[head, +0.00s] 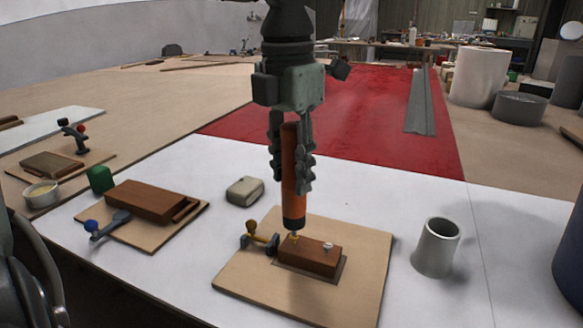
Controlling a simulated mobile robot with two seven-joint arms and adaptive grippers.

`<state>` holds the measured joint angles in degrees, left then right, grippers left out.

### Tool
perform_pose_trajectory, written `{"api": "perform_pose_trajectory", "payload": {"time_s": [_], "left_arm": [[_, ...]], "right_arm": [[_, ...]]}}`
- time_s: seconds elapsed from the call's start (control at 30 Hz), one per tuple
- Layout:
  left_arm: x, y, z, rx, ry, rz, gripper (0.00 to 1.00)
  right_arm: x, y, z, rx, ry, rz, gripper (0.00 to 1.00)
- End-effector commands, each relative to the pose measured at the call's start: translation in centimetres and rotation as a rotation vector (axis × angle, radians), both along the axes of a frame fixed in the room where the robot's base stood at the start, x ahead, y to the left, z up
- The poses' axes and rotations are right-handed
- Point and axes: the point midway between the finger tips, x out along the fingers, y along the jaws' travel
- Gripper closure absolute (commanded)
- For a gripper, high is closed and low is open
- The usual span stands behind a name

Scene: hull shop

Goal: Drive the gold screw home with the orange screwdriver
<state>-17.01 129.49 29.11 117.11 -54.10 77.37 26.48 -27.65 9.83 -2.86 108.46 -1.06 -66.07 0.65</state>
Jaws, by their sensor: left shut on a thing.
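The orange screwdriver (291,190) stands upright, tip down, between the fingers of my left gripper (291,178), which is shut on it. Its tip is over the gold screw (295,237), at the left end of a brown wooden block (310,257). Tip and screw seem to meet; I cannot tell for sure. The screw's shank is hidden. A silver screw (328,246) stands out of the block further right. The block sits on a tan board (250,283). My right gripper is not in view.
A grey cup (436,247) stands at right, a pale rounded box (245,191) behind. Another board (147,238) at left bears a wooden box (148,203). White tabletop between is clear.

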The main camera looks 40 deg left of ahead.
Motion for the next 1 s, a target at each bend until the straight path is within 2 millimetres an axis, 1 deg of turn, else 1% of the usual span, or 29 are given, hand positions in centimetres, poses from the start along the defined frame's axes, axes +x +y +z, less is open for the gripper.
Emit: {"api": "perform_pose_trajectory", "payload": {"time_s": [1.0], "left_arm": [[0.03,-0.01,-0.34,0.0,-0.002,0.0,0.95]], "right_arm": [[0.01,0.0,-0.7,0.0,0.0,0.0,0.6]]}}
